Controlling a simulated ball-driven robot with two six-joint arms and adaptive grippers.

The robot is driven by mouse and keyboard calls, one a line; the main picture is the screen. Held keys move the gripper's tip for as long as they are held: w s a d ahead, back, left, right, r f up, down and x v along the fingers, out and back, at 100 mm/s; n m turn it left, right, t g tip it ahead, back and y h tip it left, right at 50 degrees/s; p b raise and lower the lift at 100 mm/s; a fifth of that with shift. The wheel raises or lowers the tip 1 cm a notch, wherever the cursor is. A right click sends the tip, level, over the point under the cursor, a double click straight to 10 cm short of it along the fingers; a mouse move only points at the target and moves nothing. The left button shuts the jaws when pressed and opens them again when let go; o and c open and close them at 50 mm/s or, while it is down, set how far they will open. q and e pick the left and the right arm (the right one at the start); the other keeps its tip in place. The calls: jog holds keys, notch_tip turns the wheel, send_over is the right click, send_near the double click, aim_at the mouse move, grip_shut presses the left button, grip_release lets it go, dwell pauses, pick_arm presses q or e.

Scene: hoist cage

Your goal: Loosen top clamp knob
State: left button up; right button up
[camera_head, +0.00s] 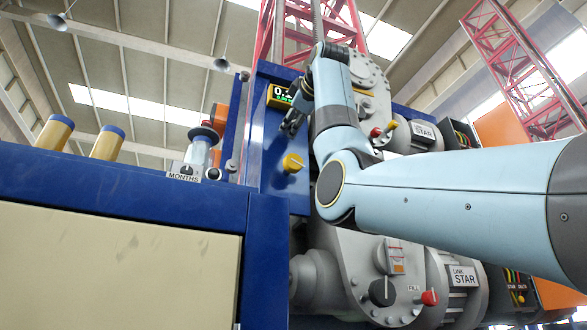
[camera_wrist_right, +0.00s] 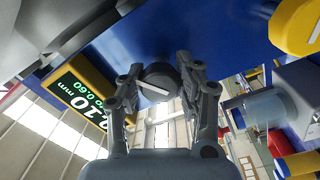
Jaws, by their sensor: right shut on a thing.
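In the right wrist view a dark round knob (camera_wrist_right: 160,82) with a white pointer line sits on the blue panel (camera_wrist_right: 215,30). My right gripper (camera_wrist_right: 160,76) has one finger on each side of the knob and is shut on it. In the head view my right gripper (camera_head: 291,122) reaches the blue panel from above, just below the small display (camera_head: 279,96), and I cannot make out the knob behind the fingers. The display also shows in the right wrist view (camera_wrist_right: 83,105), reading 0.10 mm, with "to 0.60" in smaller figures. My left gripper is not in view.
A yellow knob (camera_head: 293,163) is on the panel below my gripper. A red knob (camera_head: 376,132) is to the right of my forearm. A black dial (camera_head: 382,292) and a red FILL knob (camera_head: 430,298) are lower down. A blue-topped cabinet (camera_head: 120,200) fills the left.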

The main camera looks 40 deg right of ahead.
jog(key=n, duration=0.4)
jog(key=shift+n, duration=0.4)
jog(key=n, duration=0.4)
jog(key=shift+n, duration=0.3)
jog(key=o, duration=1.2)
jog(key=shift+a, duration=0.1)
jog(key=v, duration=1.2)
jog(key=shift+f, duration=0.15)
